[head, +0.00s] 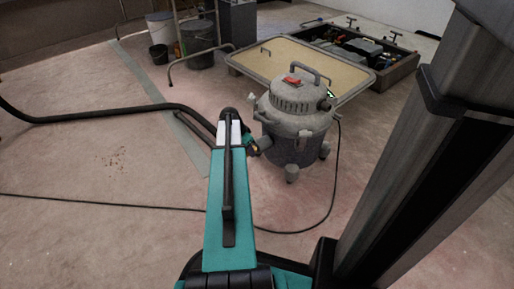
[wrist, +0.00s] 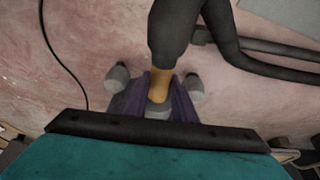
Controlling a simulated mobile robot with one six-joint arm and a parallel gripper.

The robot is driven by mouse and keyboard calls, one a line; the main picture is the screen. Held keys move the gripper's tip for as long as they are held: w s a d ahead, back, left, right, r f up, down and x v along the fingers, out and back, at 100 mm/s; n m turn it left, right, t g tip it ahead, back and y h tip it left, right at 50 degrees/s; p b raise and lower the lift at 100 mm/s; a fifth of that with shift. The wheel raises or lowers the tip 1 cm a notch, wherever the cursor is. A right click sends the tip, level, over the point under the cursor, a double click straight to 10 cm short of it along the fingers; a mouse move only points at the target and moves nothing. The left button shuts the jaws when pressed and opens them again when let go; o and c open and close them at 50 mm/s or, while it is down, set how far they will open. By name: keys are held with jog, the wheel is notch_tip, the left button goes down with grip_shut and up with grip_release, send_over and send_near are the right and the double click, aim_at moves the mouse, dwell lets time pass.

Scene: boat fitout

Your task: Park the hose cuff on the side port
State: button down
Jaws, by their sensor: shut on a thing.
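The hose cuff is an orange band (wrist: 161,82) at the end of a thick dark hose end (wrist: 176,30) in the wrist view. In the head view a small bit of the cuff (head: 254,149) shows beside the vacuum. My gripper (head: 249,142) is shut on the cuff; its fingers are mostly hidden. The vacuum (head: 296,122) has a grey lid and dark drum. A grey stub, seemingly the side port (wrist: 157,111), lies in line with the cuff's end, in front of the purple drum (wrist: 184,108). I cannot tell whether the cuff is seated on it.
The hose (head: 100,114) runs left across the floor. A thin cord (head: 330,195) curves around the vacuum's right and front. A framed tan panel (head: 300,68) and an open hatch (head: 365,50) lie behind. Buckets (head: 158,53) stand at the back left.

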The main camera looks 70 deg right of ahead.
jog(key=shift+w+a, duration=0.3)
jog(key=shift+a, duration=0.05)
jog(key=w+a+p, duration=0.1)
jog(key=w+a, duration=0.2)
jog(key=a, duration=0.2)
jog(key=shift+w, duration=0.2)
dwell(1.7)
jog(key=shift+a, duration=0.1)
jog(key=w+a+r+n+t, duration=0.1)
jog(key=w+a+r+n, duration=0.35)
jog(key=w+a, duration=0.55)
jog(key=w+a+r+n+t, duration=0.2)
jog(key=w+a+r+n, duration=0.3)
jog(key=w, duration=0.8)
jog(key=w+a+r+n+t, duration=0.1)
jog(key=w+a+r+n, duration=0.2)
jog(key=w+a+r, duration=0.55)
jog(key=w+a+r+n+y, duration=0.1)
jog(key=w+a+r+n, duration=0.3)
jog(key=a, duration=0.8)
jog(key=w+a+r+n+t+y, duration=0.1)
jog(key=w+a+r+n, duration=0.3)
jog(key=a, duration=0.9)
jog(key=w+a+r+n+t+y, duration=0.1)
jog(key=w+a+r+n, duration=0.3)
jog(key=a, duration=0.9)
jog(key=w, duration=0.3)
jog(key=shift+a, duration=0.25)
jog(key=shift+s, duration=0.15)
